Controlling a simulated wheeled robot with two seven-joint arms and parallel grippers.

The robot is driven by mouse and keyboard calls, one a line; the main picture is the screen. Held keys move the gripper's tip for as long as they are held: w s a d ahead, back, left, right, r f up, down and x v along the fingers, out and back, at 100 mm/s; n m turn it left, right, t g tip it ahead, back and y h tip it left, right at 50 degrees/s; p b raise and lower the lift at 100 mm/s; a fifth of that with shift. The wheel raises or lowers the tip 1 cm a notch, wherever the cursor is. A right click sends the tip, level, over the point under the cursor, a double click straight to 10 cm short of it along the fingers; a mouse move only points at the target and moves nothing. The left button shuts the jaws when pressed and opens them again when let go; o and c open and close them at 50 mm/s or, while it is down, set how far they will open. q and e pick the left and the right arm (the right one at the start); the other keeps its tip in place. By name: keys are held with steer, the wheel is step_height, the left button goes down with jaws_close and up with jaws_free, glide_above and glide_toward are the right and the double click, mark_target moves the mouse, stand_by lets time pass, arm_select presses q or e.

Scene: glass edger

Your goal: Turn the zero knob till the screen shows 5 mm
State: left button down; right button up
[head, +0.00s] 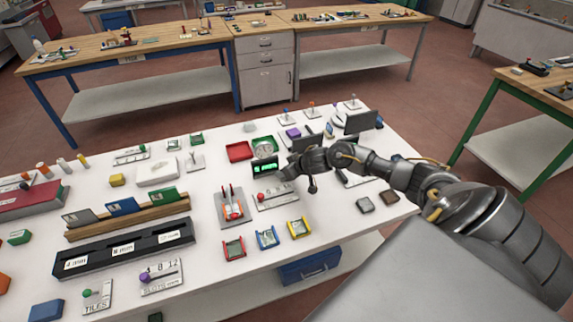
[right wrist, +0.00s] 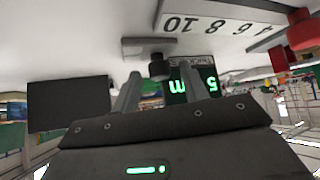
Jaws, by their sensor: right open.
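The small black screen (head: 265,167) with green characters stands near the middle of the white table. In the right wrist view the screen (right wrist: 205,85) is upside down and shows a 5 and an m; a finger hides the part between them. A small dark knob (right wrist: 158,67) on a grey base shows there beside the screen. My right gripper (head: 287,174) is at the screen's right side. Its fingers (right wrist: 159,78) are open, one on each side of the knob; I cannot tell whether they touch it. My left gripper is out of view.
A scale plate (head: 278,197) with a red knob (head: 261,197) lies just in front of the screen. A dark monitor (head: 360,122) stands at the back right. The table is crowded.

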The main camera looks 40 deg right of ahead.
steer(key=v, duration=1)
steer(key=shift+s+r, duration=0.25)
steer(key=shift+r, duration=0.1)
